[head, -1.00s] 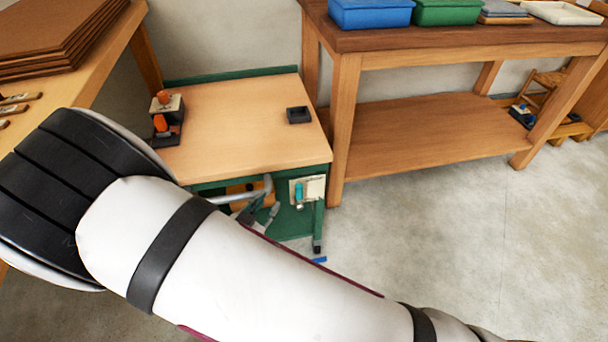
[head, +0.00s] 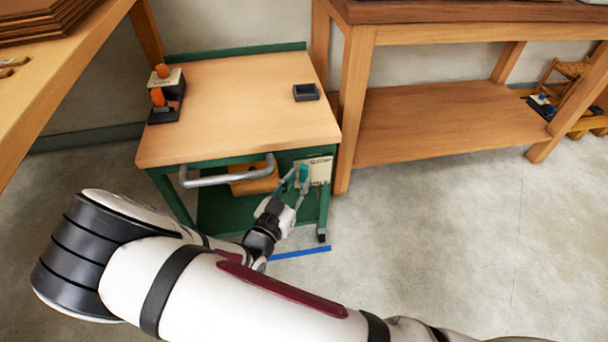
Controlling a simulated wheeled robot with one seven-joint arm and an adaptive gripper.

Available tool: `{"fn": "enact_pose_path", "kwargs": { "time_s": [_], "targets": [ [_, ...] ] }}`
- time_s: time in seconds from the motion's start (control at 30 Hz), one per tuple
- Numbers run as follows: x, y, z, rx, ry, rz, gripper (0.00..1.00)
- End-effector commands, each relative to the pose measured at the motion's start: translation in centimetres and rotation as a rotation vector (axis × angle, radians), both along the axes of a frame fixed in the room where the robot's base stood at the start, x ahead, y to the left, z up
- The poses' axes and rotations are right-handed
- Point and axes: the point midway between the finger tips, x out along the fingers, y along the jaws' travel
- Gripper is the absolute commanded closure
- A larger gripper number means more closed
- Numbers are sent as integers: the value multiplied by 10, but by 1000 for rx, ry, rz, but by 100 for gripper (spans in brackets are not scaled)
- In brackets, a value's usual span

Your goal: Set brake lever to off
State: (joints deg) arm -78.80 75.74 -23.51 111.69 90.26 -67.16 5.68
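A cream plate (head: 322,171) with dark lettering is fixed to the front right of the green cart. A teal lever handle (head: 304,173) stands at the plate's left side, roughly upright. I take this for the brake lever; the lettering is too small to read surely. My gripper (head: 295,181) is at the lever, in front of the plate's left edge. Its two fingers look spread apart, with the handle near the right finger. I cannot tell whether they touch.
The cart has a wooden top (head: 235,105) and a grey bar handle (head: 226,176) left of my gripper. A black box with orange knobs (head: 165,92) and a small dark tray (head: 306,92) sit on top. A wooden bench (head: 440,125) stands close on the right.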

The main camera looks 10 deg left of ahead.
Motion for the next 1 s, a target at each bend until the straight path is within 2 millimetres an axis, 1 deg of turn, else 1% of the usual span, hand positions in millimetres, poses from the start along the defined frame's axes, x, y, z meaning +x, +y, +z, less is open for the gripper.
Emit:
{"fn": "enact_pose_path", "kwargs": {
  "time_s": [0.03,0.1,0.2,0.3,0.43,0.67,0.7,0.77,0.8,1.0],
  "targets": [
    [9,-3,-1,0,-1,-1,74],
    [18,-7,-1,0,0,-1,74],
    [29,-11,-1,0,0,-1,74],
    [36,-13,-1,-1,1,0,74],
    [39,-14,0,-1,1,1,74],
    [39,-14,0,-1,1,1,74],
    [39,-14,0,-1,1,1,83],
    [39,-14,0,-1,1,1,97],
    [39,-14,0,-1,1,1,100],
    [39,-14,0,0,1,1,100]
  ]
}}
